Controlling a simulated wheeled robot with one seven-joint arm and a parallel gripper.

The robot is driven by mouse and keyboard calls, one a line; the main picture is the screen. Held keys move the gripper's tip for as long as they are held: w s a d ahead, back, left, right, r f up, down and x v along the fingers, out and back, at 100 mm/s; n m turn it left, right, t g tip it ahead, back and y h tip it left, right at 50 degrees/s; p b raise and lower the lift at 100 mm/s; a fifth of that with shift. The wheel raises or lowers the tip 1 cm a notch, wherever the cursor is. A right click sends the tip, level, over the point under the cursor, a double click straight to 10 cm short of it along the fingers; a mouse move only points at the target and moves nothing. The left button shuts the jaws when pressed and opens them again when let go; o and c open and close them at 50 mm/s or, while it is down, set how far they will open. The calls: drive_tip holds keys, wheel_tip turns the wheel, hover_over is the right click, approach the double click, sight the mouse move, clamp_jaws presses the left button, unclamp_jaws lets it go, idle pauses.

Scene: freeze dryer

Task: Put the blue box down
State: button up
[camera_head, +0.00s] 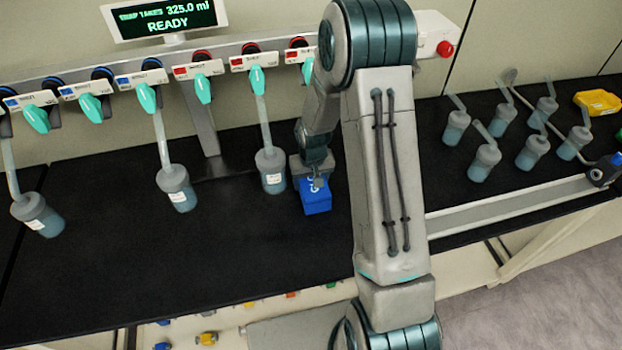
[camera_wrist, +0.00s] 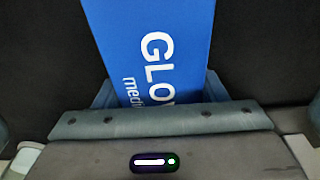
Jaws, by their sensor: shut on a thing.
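The blue box (camera_head: 317,202) is at my gripper (camera_head: 315,180), over the black bench top just right of a capped flask. In the wrist view the blue box (camera_wrist: 150,45) shows white lettering that reads "GLO" and "medi", partly cut off by the gripper body. My gripper (camera_wrist: 155,100) is shut on the box. I cannot tell whether the box's underside touches the bench. The fingertips are mostly hidden behind the box and the gripper body.
Flasks hang from the manifold at left, the nearest a capped flask (camera_head: 271,170) close beside the box. The black bench top (camera_head: 200,270) is clear in front. A display (camera_head: 165,18) reads READY.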

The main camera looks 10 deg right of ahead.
drive_tip(key=shift+f, duration=0.1)
drive_tip(key=shift+f+b, duration=0.15)
drive_tip(key=shift+b, duration=0.15)
drive_tip(key=o, duration=1.1)
drive_tip(key=shift+c, duration=0.2)
drive_tip(key=shift+r, duration=0.2)
